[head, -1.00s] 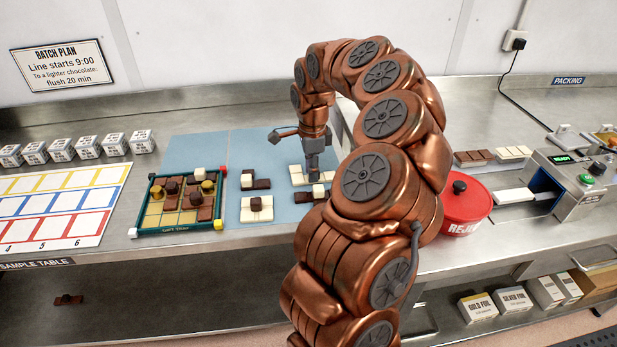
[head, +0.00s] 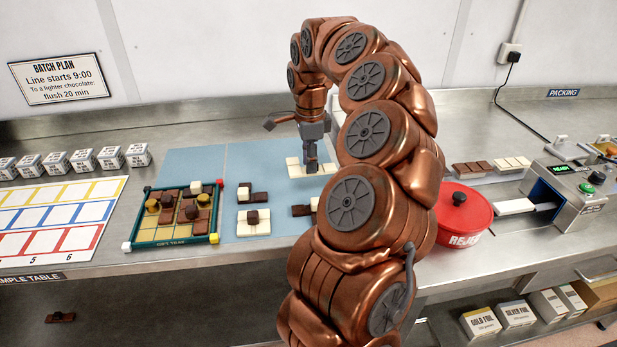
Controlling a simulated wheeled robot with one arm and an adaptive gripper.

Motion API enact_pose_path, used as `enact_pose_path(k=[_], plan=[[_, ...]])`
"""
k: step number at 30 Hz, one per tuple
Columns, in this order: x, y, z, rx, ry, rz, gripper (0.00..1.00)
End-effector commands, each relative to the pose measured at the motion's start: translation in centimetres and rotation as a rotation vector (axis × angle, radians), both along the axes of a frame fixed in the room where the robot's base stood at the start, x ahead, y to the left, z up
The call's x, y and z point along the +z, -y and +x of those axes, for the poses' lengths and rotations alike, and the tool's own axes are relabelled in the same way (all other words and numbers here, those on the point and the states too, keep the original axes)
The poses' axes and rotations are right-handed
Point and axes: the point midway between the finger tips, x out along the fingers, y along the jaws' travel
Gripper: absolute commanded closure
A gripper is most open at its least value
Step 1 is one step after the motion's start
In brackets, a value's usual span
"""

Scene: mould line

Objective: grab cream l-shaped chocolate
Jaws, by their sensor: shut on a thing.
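A cream chocolate piece (head: 294,170) is on or just above the blue mat (head: 247,160), toward its right back part. My gripper (head: 312,167) points down at it and is shut on it. The fingers hide part of the piece, so its full L shape is hard to make out. I cannot tell whether it has left the mat.
Brown-and-cream pieces (head: 254,196) and a cream piece with a brown knob (head: 253,222) lie on the mat. The green gift tray (head: 173,241) holding several chocolates stands left. The red reject bin (head: 464,222) stands right, beyond my arm.

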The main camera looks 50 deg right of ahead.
Motion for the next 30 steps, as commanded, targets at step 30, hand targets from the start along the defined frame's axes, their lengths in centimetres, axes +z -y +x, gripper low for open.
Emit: enact_pose_path(k=[30], plan=[[9.5,0.0,0.0,-0.001,0.001,0.000,1.00]])
